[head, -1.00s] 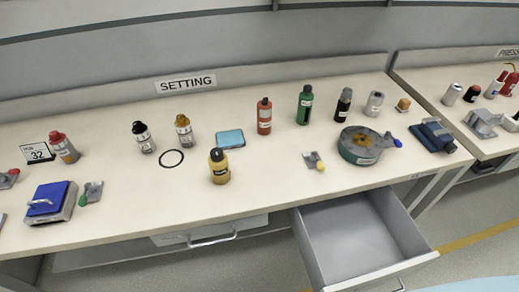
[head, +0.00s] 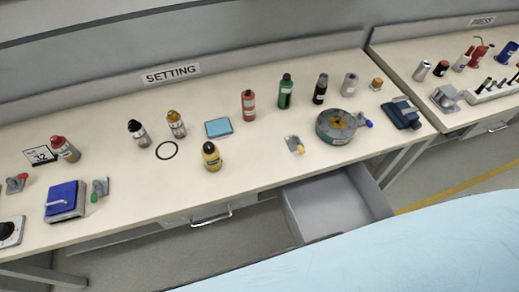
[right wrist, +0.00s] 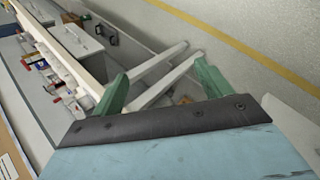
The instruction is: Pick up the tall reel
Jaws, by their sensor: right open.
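No thing in view is clearly marked as the tall reel. A grey-white cylinder (head: 349,84) stands upright at the back right of the SETTING bench and resembles a reel, but I cannot tell for sure. A similar pale cylinder (head: 422,70) stands on the PRESS bench. My right gripper (right wrist: 160,85) shows in the right wrist view, with its two green fingers wide apart and nothing between them. It points past the benches toward the floor, away from both cylinders. My left gripper is in neither view.
The SETTING bench (head: 250,162) holds several bottles, a blue pad (head: 218,127), a black ring (head: 166,150) and a round green-sided device (head: 336,126). An open grey drawer (head: 335,205) juts out below the bench's right part.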

